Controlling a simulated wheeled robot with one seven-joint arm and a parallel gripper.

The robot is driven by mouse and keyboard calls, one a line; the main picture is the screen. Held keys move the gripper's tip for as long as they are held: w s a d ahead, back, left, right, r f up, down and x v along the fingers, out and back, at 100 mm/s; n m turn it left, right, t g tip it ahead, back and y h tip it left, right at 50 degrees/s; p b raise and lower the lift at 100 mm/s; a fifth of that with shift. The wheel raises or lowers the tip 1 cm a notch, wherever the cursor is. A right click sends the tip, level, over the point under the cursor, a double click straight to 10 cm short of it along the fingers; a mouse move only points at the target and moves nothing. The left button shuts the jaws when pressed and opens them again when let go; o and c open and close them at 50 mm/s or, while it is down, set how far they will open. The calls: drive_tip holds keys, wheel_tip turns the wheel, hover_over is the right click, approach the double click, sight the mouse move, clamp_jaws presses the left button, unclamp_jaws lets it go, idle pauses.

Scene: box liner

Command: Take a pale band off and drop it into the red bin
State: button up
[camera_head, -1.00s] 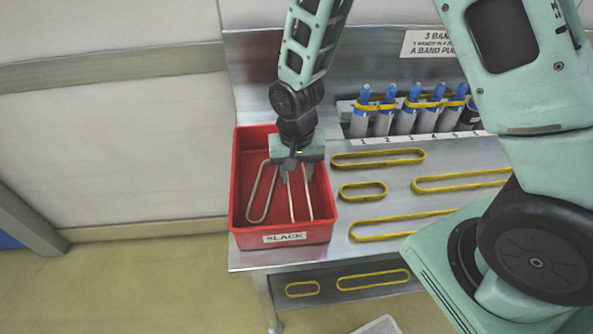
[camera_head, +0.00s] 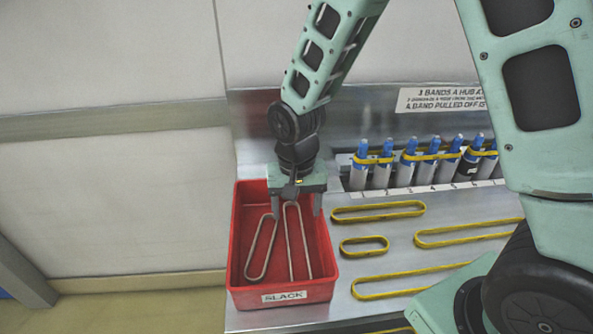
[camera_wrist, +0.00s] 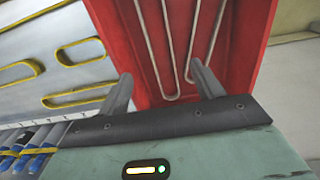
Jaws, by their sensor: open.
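The red bin (camera_head: 238,270), labelled SLACK, stands at the left end of the metal bench. Two long pale bands lie in it: one slanted on the left (camera_head: 262,248) and one nearer the middle (camera_head: 290,250). My gripper (camera_head: 297,212) is over the bin's far part, its fingers pointing down, spread apart and empty. In the wrist view, my open fingers (camera_wrist: 165,85) lie over the red bin (camera_wrist: 255,40), with pale bands (camera_wrist: 148,50) beyond the fingertips. Neither finger visibly grips a band.
Several yellow bands (camera_head: 378,212) lie on the bench (camera_head: 345,190) to the right of the bin. Behind them is a row of grey posts with blue tops (camera_head: 408,165), some with yellow bands around them. A sign (camera_head: 445,98) is on the back panel.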

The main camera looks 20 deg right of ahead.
wheel_tip(320, 180, up, 11)
drive_tip(key=shift+f, duration=0.15)
drive_tip(key=s+a+n, duration=0.3)
drive_tip(key=s+n, duration=0.2)
drive_tip(key=s, duration=0.4)
drive_tip(key=s+a+n, duration=0.3)
drive_tip(key=s+n, duration=0.3)
drive_tip(key=s, duration=0.4)
drive_tip(key=shift+s+r+y, duration=0.25)
drive_tip(key=shift+s+y, duration=0.05)
